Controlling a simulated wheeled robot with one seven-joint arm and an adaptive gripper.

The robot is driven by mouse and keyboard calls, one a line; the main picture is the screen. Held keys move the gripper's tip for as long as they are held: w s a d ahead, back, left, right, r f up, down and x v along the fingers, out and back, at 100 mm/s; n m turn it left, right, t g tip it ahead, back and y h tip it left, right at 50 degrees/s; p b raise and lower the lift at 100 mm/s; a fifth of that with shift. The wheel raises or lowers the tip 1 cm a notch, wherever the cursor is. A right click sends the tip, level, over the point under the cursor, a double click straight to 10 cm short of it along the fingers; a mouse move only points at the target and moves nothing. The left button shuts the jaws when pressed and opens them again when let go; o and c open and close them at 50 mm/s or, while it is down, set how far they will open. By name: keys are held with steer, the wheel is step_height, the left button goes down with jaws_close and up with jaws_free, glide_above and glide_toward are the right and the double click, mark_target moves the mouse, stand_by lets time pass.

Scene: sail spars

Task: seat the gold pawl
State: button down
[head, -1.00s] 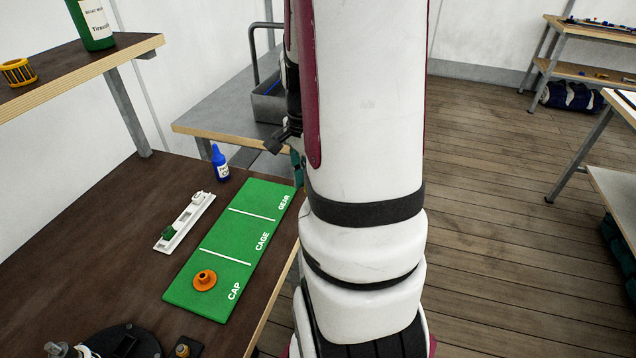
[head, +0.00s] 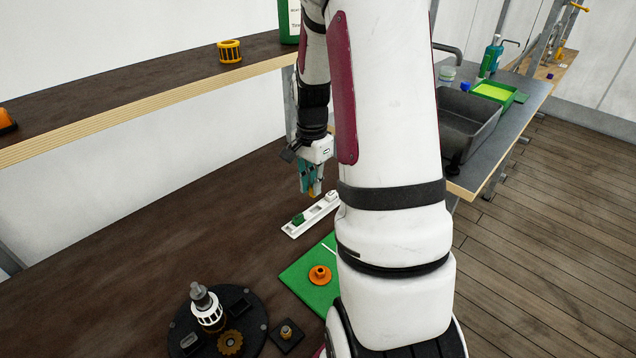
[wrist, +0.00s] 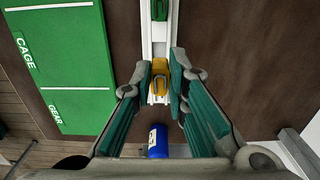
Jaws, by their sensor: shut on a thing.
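The gold pawl (wrist: 159,82) is between my fingertips in the wrist view, over the white narrow tray (wrist: 154,33). My gripper (head: 312,192) is shut on it and points down at the tray's far end in the head view; a bit of gold shows at its tips. I cannot tell whether the pawl still touches the tray. A green piece (wrist: 160,10) sits in the tray and also shows in the head view (head: 299,219). A round black base (head: 249,308) at the front carries a post with a white cage (head: 209,315) and a gold gear (head: 230,343).
A green mat (head: 305,284) holds an orange flanged cap (head: 320,274). A blue bottle (wrist: 157,141) stands close by my fingers. A small dark block (head: 287,336) is beside the base. A shelf (head: 130,100) with a yellow cage (head: 230,51) overhangs the left; the brown bench is clear there.

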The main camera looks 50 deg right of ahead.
steer(key=shift+f, duration=0.1)
stand_by(0.3)
steer(key=shift+f+b, duration=1)
steer(key=shift+f, duration=1.15)
steer(key=shift+f+b, duration=0.45)
steer(key=shift+f, duration=0.6)
steer(key=c, duration=1.5)
jaws_free()
step_height(320, 180, up, 12)
steer(key=shift+r, duration=0.1)
steer(key=shift+s, duration=0.1)
